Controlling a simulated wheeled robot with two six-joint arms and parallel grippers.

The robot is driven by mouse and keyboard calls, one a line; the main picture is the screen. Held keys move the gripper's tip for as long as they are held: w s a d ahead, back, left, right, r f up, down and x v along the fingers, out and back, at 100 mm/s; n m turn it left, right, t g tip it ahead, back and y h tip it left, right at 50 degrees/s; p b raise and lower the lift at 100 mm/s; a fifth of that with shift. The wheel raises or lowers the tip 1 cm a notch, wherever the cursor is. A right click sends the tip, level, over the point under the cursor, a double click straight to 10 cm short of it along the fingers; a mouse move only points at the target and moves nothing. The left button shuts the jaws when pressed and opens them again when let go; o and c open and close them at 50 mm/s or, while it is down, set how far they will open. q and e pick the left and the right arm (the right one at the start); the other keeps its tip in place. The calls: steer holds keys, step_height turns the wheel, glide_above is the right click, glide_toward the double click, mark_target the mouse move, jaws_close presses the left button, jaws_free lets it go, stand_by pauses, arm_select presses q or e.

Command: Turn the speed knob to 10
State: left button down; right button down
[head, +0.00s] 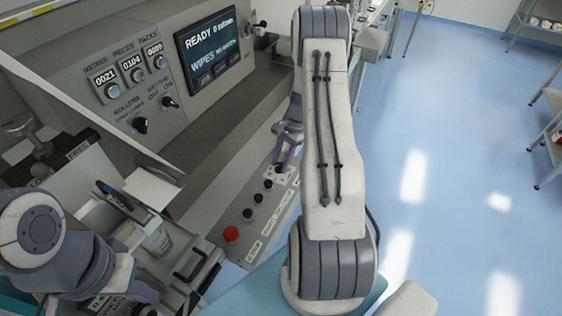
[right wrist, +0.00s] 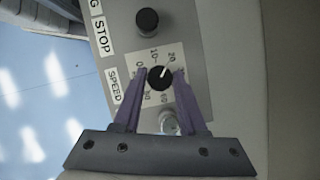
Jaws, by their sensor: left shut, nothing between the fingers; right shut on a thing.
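The black speed knob (right wrist: 160,77) sits on a pale dial plate marked SPEED, with numbers around it, in the right wrist view. My left gripper (head: 145,291) is low at the left, shut and empty, away from the knob.
A black button (right wrist: 147,20) by the STOP label stands beside the dial. In the head view a red button (head: 231,234) and several black buttons line the panel. The machine's screen (head: 213,45) reads READY 0. Counters and selector knobs (head: 139,125) are at upper left. Blue floor is open at right.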

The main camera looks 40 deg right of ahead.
steer(key=n+g, duration=0.1)
steer(key=n, duration=0.3)
steer(key=shift+w+h, duration=0.15)
steer(key=shift+h, duration=0.15)
steer(key=shift+w+n+g+h+b, duration=0.1)
steer(key=shift+n+g+h+b, duration=0.5)
steer(key=shift+n, duration=1.3)
steer(key=shift+g, duration=0.3)
steer(key=shift+c, duration=2.3)
jaws_free()
steer(key=shift+w+d+r, duration=0.15)
steer(key=shift+w+r, duration=0.05)
steer(key=shift+r, duration=0.3)
steer(key=b+v, duration=0.2)
steer(key=v, duration=0.7)
steer(key=shift+d+r, duration=0.2)
